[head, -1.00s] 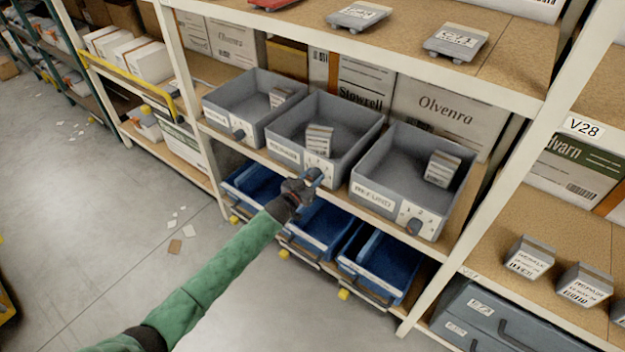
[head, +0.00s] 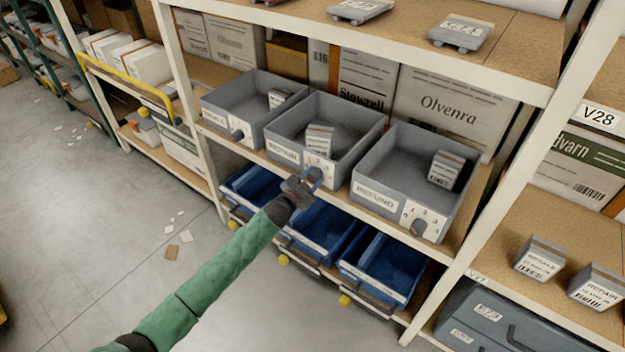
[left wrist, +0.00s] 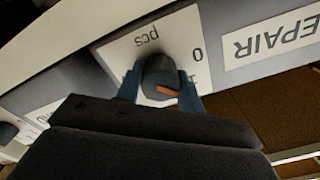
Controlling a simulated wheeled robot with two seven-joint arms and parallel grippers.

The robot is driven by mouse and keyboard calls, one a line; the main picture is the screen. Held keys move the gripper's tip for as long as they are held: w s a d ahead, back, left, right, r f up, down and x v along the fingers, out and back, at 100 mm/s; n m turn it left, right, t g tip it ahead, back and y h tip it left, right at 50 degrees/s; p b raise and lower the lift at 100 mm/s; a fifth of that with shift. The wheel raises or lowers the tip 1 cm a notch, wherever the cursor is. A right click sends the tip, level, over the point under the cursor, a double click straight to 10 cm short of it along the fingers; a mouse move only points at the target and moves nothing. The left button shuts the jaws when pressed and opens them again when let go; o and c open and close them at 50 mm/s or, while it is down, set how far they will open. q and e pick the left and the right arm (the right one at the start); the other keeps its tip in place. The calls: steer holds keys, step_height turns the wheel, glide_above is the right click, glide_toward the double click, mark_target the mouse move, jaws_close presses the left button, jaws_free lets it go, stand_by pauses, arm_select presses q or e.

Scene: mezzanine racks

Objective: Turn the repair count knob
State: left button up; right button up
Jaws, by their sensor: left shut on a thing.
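The grey middle bin (head: 289,161) on the shelf carries a REPAIR label, which shows upside down in the left wrist view (left wrist: 268,43). Beside that label is a white count dial plate (left wrist: 188,35) with printed digits and "pcs". The dark round repair count knob (left wrist: 158,75) has an orange mark at its edge. My left gripper (head: 314,180) is at the front of this bin. In the left wrist view, its blue fingers (left wrist: 160,86) stand on both sides of the knob, shut on it. The gripper hides the knob in the head view. My right gripper is not in view.
A REFUND bin (head: 405,180) with its own dial knob (head: 418,227) stands to the right, and another grey bin (head: 246,103) to the left. Blue bins (head: 385,270) sit below. A shelf upright (head: 470,225) stands at right. The floor at left is mostly open, with paper scraps.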

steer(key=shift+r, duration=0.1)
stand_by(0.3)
arm_select(q)
steer(key=o, duration=1)
steer(key=shift+s+a+f, duration=0.1)
steer(key=shift+s, duration=0.05)
steer(key=shift+b+v, duration=1.3)
steer(key=shift+v, duration=2.45)
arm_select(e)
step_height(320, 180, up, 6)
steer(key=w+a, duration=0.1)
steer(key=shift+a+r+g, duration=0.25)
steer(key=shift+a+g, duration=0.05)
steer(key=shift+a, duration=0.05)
